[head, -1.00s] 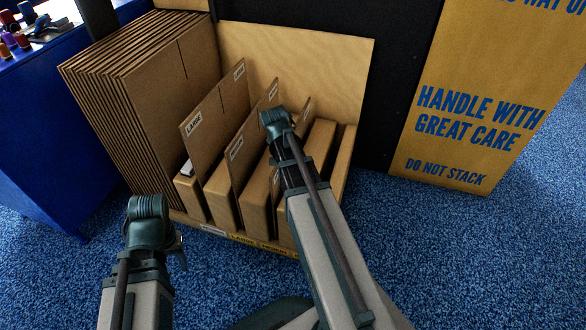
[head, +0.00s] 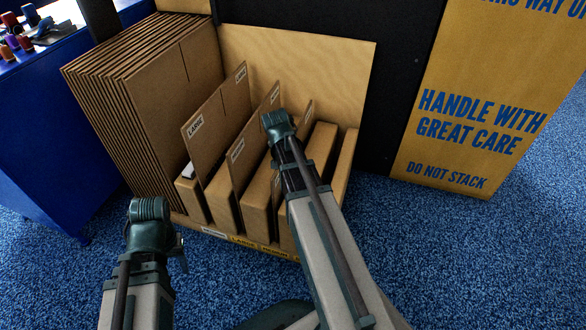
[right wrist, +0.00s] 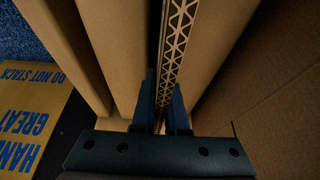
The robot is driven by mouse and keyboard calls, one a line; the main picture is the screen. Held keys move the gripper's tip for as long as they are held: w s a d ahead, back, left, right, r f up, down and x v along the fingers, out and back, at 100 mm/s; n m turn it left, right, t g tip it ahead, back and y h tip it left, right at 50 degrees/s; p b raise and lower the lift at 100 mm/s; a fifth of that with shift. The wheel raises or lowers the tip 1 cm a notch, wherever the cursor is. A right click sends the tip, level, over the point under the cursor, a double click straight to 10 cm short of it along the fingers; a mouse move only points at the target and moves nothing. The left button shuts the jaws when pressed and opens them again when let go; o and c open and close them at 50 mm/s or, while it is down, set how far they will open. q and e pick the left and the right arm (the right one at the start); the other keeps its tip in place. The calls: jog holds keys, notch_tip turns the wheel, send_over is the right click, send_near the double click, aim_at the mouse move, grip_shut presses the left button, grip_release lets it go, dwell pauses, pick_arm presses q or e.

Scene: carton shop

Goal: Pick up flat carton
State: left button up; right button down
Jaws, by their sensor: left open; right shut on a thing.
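Flat cartons with white labels stand upright in the slots of a wooden rack (head: 300,55). My right gripper (head: 278,126) is over the slots in the head view, its wrist hiding its fingers and part of a small labelled carton (head: 307,112). In the right wrist view, my right gripper's blue fingers (right wrist: 163,108) are shut on the upper edge of a flat carton (right wrist: 176,45), whose corrugated core shows. A carton labelled large (head: 215,115) and another labelled carton (head: 256,140) stand to the left. My left gripper (head: 160,225) is open and empty in front of the rack.
A thick stack of large flat cartons (head: 150,90) leans at the rack's left. A blue table (head: 50,130) with small items is at far left. A tall printed carton (head: 470,100) stands at the right. Blue carpet (head: 450,260) is clear at the front right.

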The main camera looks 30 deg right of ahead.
jog(key=shift+r, duration=0.1)
notch_tip(320, 180, up, 57)
jog(key=p, duration=5.7)
